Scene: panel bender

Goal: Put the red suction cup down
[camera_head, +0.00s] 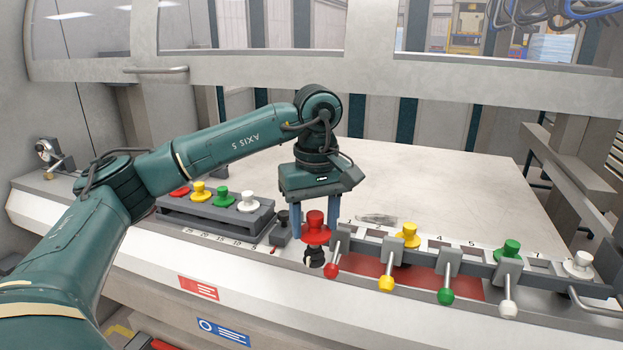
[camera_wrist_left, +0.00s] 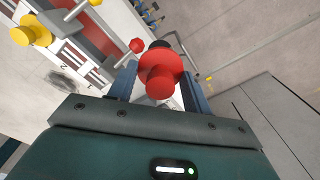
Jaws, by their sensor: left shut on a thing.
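The red suction cup (camera_head: 316,228) has a red flanged top and a black lower part. My left gripper (camera_head: 317,232) points down with its blue fingers on either side of the cup and is shut on it. The cup hangs upright at the left end of the numbered rail (camera_head: 455,262), close to the red-knobbed lever (camera_head: 331,270). In the left wrist view the red cup (camera_wrist_left: 161,72) sits between the two fingers. I cannot tell whether its black bottom touches anything. My right gripper is not in view.
Yellow (camera_head: 407,235), green (camera_head: 510,250) and white (camera_head: 579,264) cups stand along the rail, with colour-knobbed levers in front. A grey rack (camera_head: 225,218) at left holds several coloured cups. A small dark block (camera_head: 281,232) stands left of the gripper. The pale table behind is mostly clear.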

